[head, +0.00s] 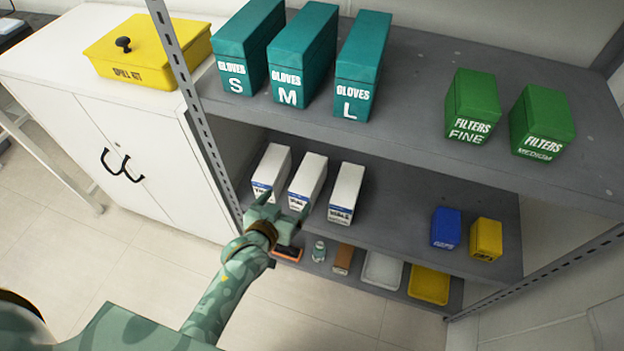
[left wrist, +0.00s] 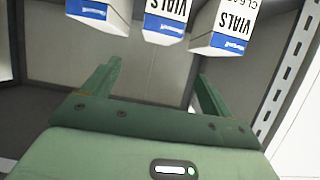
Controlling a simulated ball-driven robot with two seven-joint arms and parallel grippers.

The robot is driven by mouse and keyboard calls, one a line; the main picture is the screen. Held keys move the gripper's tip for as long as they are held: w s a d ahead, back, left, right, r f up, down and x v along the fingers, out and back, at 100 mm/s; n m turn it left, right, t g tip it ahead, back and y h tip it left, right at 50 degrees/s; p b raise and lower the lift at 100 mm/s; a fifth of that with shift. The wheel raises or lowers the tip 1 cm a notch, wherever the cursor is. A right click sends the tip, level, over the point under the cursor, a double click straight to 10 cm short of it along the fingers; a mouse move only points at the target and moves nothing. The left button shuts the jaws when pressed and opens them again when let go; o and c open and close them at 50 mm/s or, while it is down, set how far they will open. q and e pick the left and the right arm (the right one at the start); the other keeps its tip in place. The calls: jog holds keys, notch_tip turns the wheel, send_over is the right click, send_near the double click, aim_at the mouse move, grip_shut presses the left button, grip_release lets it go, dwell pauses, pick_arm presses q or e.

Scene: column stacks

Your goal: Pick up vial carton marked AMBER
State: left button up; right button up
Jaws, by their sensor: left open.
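Three white vial cartons with blue-banded labels stand in a row on the middle shelf: a left carton (head: 272,168), a middle carton (head: 308,178) and a right carton (head: 346,190). I cannot read AMBER on any of them. In the left wrist view they show upside down at the top: one carton (left wrist: 88,12), the middle one (left wrist: 166,22) and one with partly cut-off lettering (left wrist: 222,28). My left gripper (head: 283,206) is open and empty, in front of the left and middle cartons. Its two fingers (left wrist: 157,72) point toward the row, apart from the cartons. My right gripper is not in view.
Teal glove boxes (head: 300,55) and green filter boxes (head: 472,105) stand on the shelf above. A blue box (head: 446,228) and a yellow box (head: 486,239) stand right on the middle shelf. A perforated post (head: 190,95) rises at the left. Trays (head: 382,270) lie below.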

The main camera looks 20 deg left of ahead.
pick_arm(q)
jog(key=b, duration=0.3)
send_near(306, 179)
jog(key=x, duration=0.4)
jog(key=shift+w+a+b, duration=0.15)
jog(key=shift+w+b, duration=0.05)
jog(key=shift+b, duration=0.1)
jog(key=shift+w+f, duration=0.15)
jog(key=shift+w, duration=0.1)
jog(key=w+b, duration=0.1)
jog(key=w+f+b, duration=0.2)
jog(key=shift+w+d+f+b, duration=0.1)
jog(key=shift+d+f+b, duration=0.15)
jog(key=shift+b, duration=0.05)
jog(key=shift+w, duration=0.4)
jog(key=shift+r, duration=0.3)
jog(key=c, duration=1.4)
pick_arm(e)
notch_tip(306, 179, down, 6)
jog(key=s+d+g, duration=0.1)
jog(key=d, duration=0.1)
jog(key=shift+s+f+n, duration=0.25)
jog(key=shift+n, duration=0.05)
pick_arm(q)
jog(key=shift+r, duration=0.1)
